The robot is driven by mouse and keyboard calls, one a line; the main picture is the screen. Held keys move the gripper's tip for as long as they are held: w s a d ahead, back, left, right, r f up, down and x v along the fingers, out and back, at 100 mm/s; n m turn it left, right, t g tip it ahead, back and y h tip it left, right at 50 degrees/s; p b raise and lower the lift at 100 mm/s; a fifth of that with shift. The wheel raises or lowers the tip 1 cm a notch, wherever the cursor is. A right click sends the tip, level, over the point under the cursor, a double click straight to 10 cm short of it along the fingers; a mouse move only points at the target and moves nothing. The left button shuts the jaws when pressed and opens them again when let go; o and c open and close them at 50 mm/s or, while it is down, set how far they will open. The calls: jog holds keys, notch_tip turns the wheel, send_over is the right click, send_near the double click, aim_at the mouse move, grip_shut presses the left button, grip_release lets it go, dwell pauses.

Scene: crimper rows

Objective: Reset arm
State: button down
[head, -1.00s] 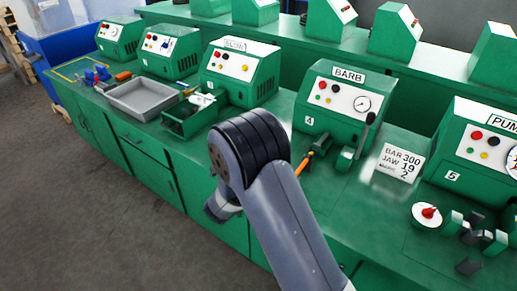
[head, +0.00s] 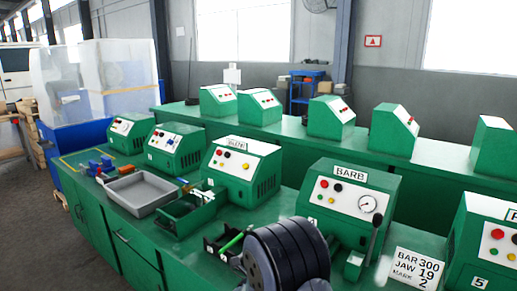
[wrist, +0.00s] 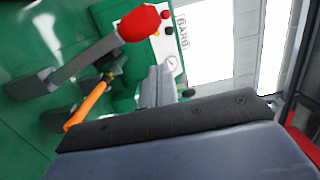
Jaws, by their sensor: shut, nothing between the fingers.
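My gripper (wrist: 158,74) shows in the wrist view as two pale grey fingers close together, shut and empty, beyond the dark edge of my own arm housing. The head view shows only my dark ribbed arm joint at the bottom centre; it hides the gripper. In the wrist view, an orange rod-like tool (wrist: 86,107) lies left of the fingers beside a grey bar with a red end (wrist: 138,23). The fingers appear apart from both. The BARB machine (head: 347,207), green with a white dial panel, stands behind my arm.
A grey tray (head: 131,207), a green bin (head: 176,224) and a black holder with a green rod (head: 232,243) sit on the bench left of my arm. A number card (head: 413,270) stands to the right. More green machines line the back bench.

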jog(key=shift+s+d+f+m+b, duration=0.3)
jog(key=shift+d+m+b, duration=0.2)
jog(key=shift+b, duration=0.15)
jog(key=shift+s+d+f+m+b, duration=0.15)
jog(key=shift+s+d+m+b, duration=0.15)
jog(key=shift+d+m+b, duration=0.3)
jog(key=shift+s+d+f+m+b, duration=0.3)
jog(key=shift+d+m+b, duration=0.1)
jog(key=shift+b, duration=0.3)
jog(key=shift+a+r, duration=0.1)
jog(key=shift+r, duration=0.1)
